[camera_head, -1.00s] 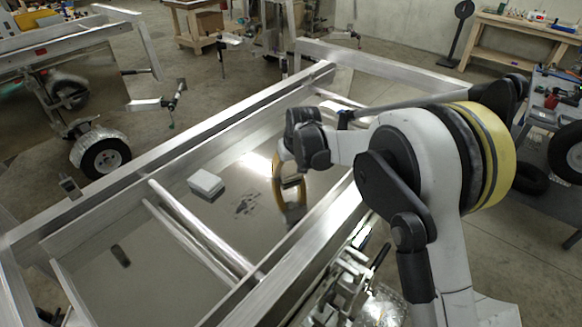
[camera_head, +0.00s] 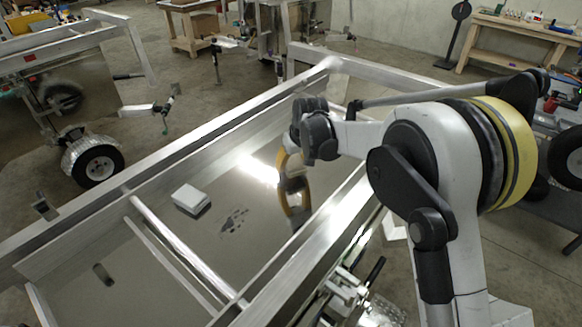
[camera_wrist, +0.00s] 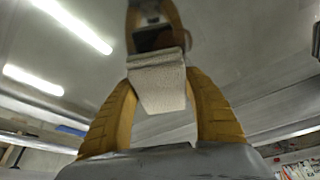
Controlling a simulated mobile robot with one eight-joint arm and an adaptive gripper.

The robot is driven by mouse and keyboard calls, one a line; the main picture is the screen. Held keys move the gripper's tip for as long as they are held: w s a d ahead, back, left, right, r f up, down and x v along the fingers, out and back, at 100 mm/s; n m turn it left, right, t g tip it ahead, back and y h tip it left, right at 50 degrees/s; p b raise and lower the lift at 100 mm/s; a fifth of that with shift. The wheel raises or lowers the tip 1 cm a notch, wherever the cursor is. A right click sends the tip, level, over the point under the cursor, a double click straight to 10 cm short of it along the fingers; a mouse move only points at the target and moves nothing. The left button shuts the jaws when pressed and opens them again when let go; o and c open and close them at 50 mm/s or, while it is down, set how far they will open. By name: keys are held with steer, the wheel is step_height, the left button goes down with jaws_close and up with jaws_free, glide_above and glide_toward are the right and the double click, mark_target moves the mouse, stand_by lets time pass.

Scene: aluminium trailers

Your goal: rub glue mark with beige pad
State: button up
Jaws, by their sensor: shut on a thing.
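My gripper (camera_head: 290,182) has yellow fingers and hangs over the shiny metal trailer floor (camera_head: 160,245), to the right of the glue mark. In the wrist view my gripper (camera_wrist: 160,90) is shut on the beige pad (camera_wrist: 158,85), a pale block held between the fingertips. The glue mark (camera_head: 233,222) is a patch of dark specks on the floor. The pad and fingers mirror in the metal, so I cannot tell whether the pad touches it. The glue mark cannot be made out in the wrist view.
A white block (camera_head: 190,198) lies on the floor left of the mark. A crossbar (camera_head: 185,250) spans the trailer further left. Raised aluminium rails (camera_head: 310,235) border the floor, one running under my arm. Bare floor lies around the mark.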

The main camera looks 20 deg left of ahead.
mark_target(293, 160)
steer(key=shift+r+p, duration=1.2)
steer(key=shift+r, duration=1.35)
